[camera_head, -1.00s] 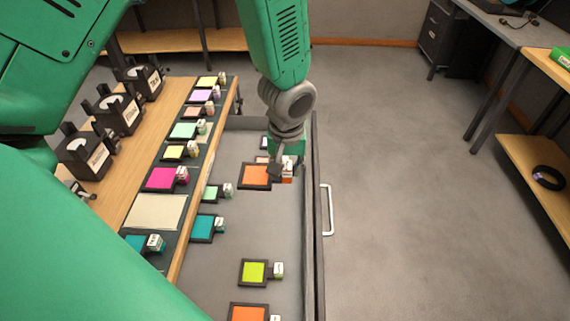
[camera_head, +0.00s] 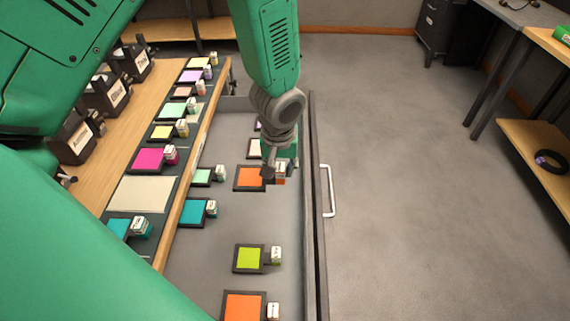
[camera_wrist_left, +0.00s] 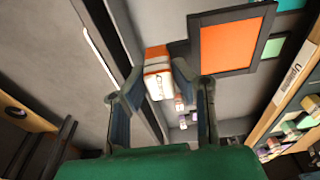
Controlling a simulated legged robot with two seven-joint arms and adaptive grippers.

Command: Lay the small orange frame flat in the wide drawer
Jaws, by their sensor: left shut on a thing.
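The small orange frame (camera_head: 250,178), a flat orange panel in a dark border with a white-and-orange tag block, is over or on the floor of the wide drawer (camera_head: 225,240). My left gripper (camera_head: 274,172) is shut on the tag block at the frame's right side. In the left wrist view the block (camera_wrist_left: 158,75) sits between the two fingertips (camera_wrist_left: 157,84), with the orange panel (camera_wrist_left: 232,46) beside it. The frame looks about level; I cannot tell whether it touches the drawer floor. My right gripper is not in view.
The open drawer also holds a lime frame (camera_head: 250,258), another orange frame (camera_head: 244,306), a teal frame (camera_head: 194,212) and a mint frame (camera_head: 201,176). The drawer's front wall (camera_head: 316,220) has a handle (camera_head: 329,190). A rack of coloured frames (camera_head: 148,160) runs along the counter.

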